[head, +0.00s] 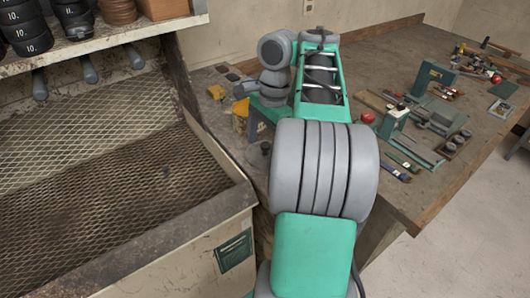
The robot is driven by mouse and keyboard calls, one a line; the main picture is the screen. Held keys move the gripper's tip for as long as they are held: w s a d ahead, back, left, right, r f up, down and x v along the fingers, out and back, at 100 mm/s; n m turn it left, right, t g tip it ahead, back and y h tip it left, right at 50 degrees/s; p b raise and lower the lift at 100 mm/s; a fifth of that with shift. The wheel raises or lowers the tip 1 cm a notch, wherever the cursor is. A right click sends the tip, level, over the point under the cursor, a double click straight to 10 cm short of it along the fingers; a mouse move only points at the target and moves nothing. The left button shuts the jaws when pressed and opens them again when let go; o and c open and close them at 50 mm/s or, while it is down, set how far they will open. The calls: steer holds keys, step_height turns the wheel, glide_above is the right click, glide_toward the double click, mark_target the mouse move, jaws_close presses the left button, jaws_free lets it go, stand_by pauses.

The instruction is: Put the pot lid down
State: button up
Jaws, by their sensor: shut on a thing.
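My arm reaches forward over the near left part of the workbench and its wrist bends downward. My gripper (262,143) points down at the bench, partly covered by my own arm, and its fingertips are hard to make out. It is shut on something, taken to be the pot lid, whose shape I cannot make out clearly. A yellow pot-like container (239,122) stands just left of my gripper, partly hidden. I cannot tell whether the lid touches the bench or the container.
The workbench (410,200) holds a green-and-grey device (395,120), a red ball-like thing (368,117) and several tools on the right. A mesh-lined bin (110,165) with a raised rim stands at left, under a shelf (100,42) of black rolls.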

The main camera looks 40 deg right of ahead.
steer(key=shift+r, duration=0.1)
steer(key=o, duration=1)
steer(key=shift+c, duration=0.2)
